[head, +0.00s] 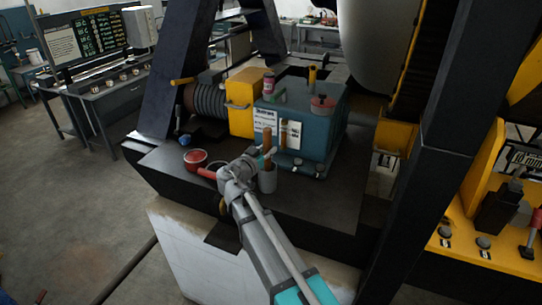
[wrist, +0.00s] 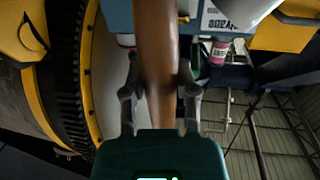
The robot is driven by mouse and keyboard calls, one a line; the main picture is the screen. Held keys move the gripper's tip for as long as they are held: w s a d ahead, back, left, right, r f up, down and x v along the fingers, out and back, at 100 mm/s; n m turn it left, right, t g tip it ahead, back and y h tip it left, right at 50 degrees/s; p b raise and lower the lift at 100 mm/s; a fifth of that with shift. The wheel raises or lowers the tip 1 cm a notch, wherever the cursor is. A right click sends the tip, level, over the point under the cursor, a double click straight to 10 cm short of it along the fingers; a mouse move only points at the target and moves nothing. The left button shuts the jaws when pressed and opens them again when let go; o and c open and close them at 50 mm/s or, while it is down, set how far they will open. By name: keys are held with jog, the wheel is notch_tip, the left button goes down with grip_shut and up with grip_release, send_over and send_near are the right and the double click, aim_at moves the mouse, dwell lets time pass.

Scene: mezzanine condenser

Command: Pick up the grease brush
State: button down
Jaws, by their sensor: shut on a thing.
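The grease brush shows as a brown wooden handle (head: 267,141), standing upright above a grey cup (head: 268,181) on the dark platform. In the wrist view the handle (wrist: 157,45) runs upright between the two fingers. My gripper (wrist: 160,82) is shut on it, and its fingers are on either side. In the head view my gripper (head: 262,160) is at the handle, just above the cup. The brush's lower end is hidden, and I cannot tell whether it is still inside the cup.
Behind is a blue gearbox housing (head: 322,125) with a pink-labelled can (head: 269,83) on top. A red tin (head: 195,159) is at left. A dark column (head: 425,150) rises at right.

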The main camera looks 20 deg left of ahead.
jog(key=shift+r, duration=0.15)
notch_tip(320, 180, up, 12)
jog(key=p, duration=1.2)
jog(key=v, duration=1.8)
jog(key=shift+a+f, duration=0.1)
jog(key=shift+f, duration=0.2)
